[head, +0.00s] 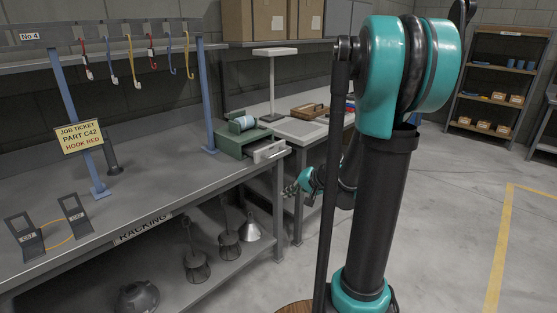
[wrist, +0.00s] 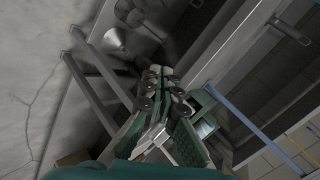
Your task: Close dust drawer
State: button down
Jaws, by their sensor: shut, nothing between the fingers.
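The dust drawer (head: 270,152) is a pale grey drawer with a handle on its front. It sticks out of the right side of a green box (head: 238,140) on the grey bench, so it stands open. My gripper (head: 290,189) is below and to the right of the drawer front, just off the bench's edge, apart from the drawer in the head view. In the wrist view my gripper (wrist: 163,84) has its fingers together and empty. A green box-like shape (wrist: 207,120) shows beside the fingers there. Whether they touch anything is hard to tell.
The bench (head: 160,205) has a hook rack (head: 120,35) with coloured hooks, a job ticket (head: 82,137) and two small stands. Hoods (head: 228,243) hang or stand below it. A second bench holds a wooden tray (head: 309,111). Open floor lies at right.

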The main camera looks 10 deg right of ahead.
jog(key=w+d+r+m+t+y, duration=0.2)
jog(key=w+d, duration=0.1)
jog(key=w, duration=0.4)
jog(key=m+t+y, duration=0.1)
jog(key=m+t, duration=0.2)
send_near(266, 152)
jog(key=f, duration=0.1)
jog(key=w+a+f, duration=0.1)
jog(key=shift+w+a+f, duration=0.1)
jog(key=shift+w+f, duration=0.2)
jog(key=x, duration=0.2)
jog(key=r+x, duration=0.1)
jog(key=x, duration=0.5)
jog(key=shift+w+a+r, duration=0.15)
jog(key=shift+w+r, duration=0.1)
jog(key=shift+r, duration=0.15)
